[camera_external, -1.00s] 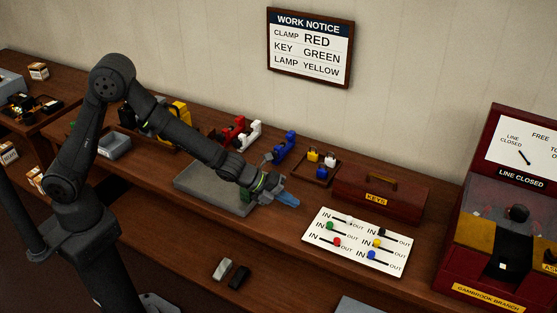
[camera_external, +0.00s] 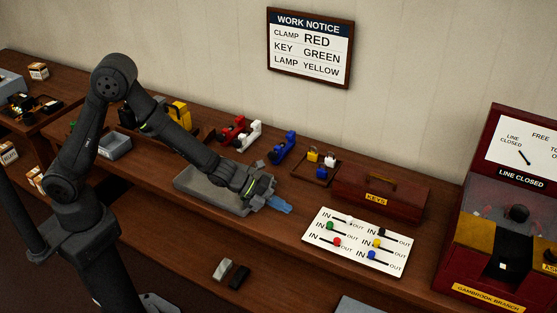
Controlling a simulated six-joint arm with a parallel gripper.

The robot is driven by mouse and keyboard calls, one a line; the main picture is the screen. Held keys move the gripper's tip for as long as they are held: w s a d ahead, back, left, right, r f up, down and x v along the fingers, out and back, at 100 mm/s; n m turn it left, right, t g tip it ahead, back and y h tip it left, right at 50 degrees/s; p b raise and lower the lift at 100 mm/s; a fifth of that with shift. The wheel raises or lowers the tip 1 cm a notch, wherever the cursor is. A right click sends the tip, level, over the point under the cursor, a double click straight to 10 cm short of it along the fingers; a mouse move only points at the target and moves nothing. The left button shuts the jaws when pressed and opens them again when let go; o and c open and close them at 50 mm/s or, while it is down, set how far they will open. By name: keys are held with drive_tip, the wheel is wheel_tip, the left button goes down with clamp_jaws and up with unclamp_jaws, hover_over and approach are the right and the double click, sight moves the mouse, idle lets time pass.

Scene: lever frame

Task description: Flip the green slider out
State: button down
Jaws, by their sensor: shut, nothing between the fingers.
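The green slider (camera_external: 330,226) is a small green knob on the left side of the white slider board (camera_external: 318,252), in the row below the top one. It sits near its IN label, left of its OUT label. My gripper (camera_external: 288,209) has blue fingertips and is shut and empty. It is above the bench, to the left of the board and apart from the green slider. The other sliders, white, black, yellow, red and blue, show on the same board.
A dark red KEYS box (camera_external: 408,207) stands behind the board. A grey tray (camera_external: 190,181) lies under my forearm. A red LINE CLOSED machine (camera_external: 500,220) stands at the right. A work notice (camera_external: 310,47) hangs on the wall.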

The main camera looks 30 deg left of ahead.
approach(325, 232)
drive_tip(key=w+d, duration=0.1)
drive_tip(key=w+d+f, duration=0.1)
drive_tip(key=d, duration=0.1)
drive_tip(key=shift+w+d+f, duration=0.15)
drive_tip(key=shift+w+f, duration=0.1)
drive_tip(key=shift+w, duration=0.05)
drive_tip(key=shift+w+d, duration=0.25)
drive_tip(key=shift+d, duration=0.5)
drive_tip(key=shift+d, duration=2.5)
drive_tip(key=shift+s+a, duration=0.25)
drive_tip(key=shift+a, duration=0.6)
drive_tip(key=f+v, duration=0.1)
drive_tip(key=v, duration=1.1)
drive_tip(key=shift+a, duration=0.25)
drive_tip(key=shift+d, duration=0.1)
